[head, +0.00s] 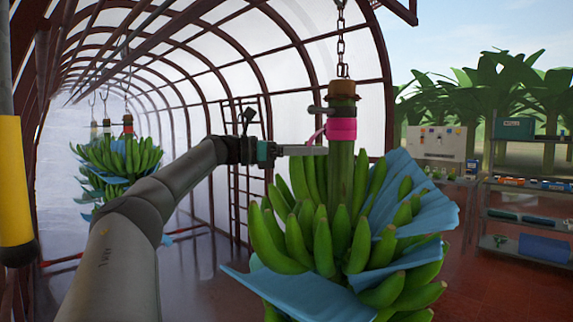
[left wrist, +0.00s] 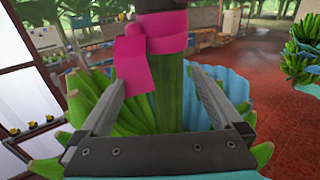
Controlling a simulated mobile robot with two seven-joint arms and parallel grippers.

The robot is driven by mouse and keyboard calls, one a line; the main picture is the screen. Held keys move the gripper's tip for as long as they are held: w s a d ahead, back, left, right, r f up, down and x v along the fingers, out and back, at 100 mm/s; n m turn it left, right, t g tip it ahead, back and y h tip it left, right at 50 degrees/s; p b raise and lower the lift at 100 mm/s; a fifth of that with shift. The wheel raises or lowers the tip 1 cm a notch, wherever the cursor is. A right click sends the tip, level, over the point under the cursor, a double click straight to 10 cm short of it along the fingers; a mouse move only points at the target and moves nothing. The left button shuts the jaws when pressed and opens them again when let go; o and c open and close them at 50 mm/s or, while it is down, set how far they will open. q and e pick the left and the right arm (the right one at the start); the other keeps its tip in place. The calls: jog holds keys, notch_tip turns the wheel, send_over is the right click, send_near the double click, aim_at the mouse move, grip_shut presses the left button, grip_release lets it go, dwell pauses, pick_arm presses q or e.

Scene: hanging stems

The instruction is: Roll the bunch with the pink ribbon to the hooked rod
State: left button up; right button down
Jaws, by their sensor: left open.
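The bunch with the pink ribbon (head: 341,129) is a large cluster of green bananas (head: 322,245) with blue sheets between its layers, hanging from a chain by its thick green stem (head: 340,175). My left gripper (head: 318,150) reaches the stem from the left, just below or level with the ribbon. In the left wrist view its open fingers (left wrist: 155,88) stand on either side of the stem (left wrist: 170,95), with gaps visible; the pink ribbon (left wrist: 168,30) is just above. I cannot pick out the hooked rod with certainty. My right gripper is not in view.
Other bunches (head: 118,160) hang far left in the tunnel. A grey pole with a yellow sleeve (head: 12,185) stands close at the left edge. Shelves (head: 528,183) with boxes and a white panel (head: 436,145) are at right. Another bunch (left wrist: 300,50) shows in the left wrist view.

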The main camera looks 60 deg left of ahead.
aim_at(287, 179)
pick_arm(q)
jog(key=b+v, duration=0.1)
jog(key=v, duration=0.2)
jog(key=shift+s+a+f+b, duration=0.1)
jog(key=shift+s+a+b, duration=0.05)
jog(key=shift+s+b, duration=0.2)
jog(key=shift+s+a, duration=0.2)
jog(key=shift+s, duration=0.5)
